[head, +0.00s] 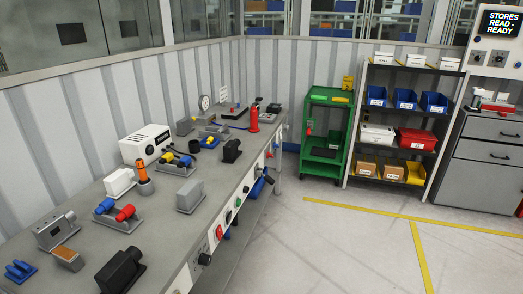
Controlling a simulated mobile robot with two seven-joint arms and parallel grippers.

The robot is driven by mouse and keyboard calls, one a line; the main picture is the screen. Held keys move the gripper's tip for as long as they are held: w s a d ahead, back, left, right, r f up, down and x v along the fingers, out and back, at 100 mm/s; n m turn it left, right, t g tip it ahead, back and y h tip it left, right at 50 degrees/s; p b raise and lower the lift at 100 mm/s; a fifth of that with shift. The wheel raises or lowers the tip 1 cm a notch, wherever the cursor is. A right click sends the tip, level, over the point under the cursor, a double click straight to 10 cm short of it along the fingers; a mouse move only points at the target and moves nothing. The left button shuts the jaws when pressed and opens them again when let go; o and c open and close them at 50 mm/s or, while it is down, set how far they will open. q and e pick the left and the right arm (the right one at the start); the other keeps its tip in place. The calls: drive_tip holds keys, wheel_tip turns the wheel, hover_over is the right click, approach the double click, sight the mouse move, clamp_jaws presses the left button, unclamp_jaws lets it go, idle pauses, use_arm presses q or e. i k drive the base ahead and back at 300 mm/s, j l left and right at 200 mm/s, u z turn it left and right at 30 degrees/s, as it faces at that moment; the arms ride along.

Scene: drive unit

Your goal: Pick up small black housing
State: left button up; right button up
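A small black housing-like block (231,150) stands on the grey workbench (160,215), near its front edge and about midway along. A larger-looking black block (120,271) with a stub on its side sits at the near end of the bench. A third small black item (273,108) lies at the far end. I cannot tell for certain which one is the small black housing. Neither of my grippers is in view, and nothing is seen touching these blocks.
Grey blocks (189,195), a red and blue fixture (117,214), an orange-handled tool (143,178), a white instrument box (146,144) and a red bottle (254,118) crowd the bench. A green cart (327,135) and shelf rack (398,130) stand beyond. The floor (330,245) is clear.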

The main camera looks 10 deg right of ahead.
sight(231, 153)
drive_tip(key=i+l+u, duration=0.15)
drive_tip(key=u, duration=0.8)
drive_tip(key=i+l+u, duration=0.1)
drive_tip(key=l+u, duration=0.25)
drive_tip(key=i+l+u, duration=0.1)
drive_tip(key=l+u, duration=0.25)
drive_tip(key=l, duration=0.15)
drive_tip(key=l+u, duration=0.3)
drive_tip(key=l, duration=2.35)
drive_tip(key=i+u, duration=0.05)
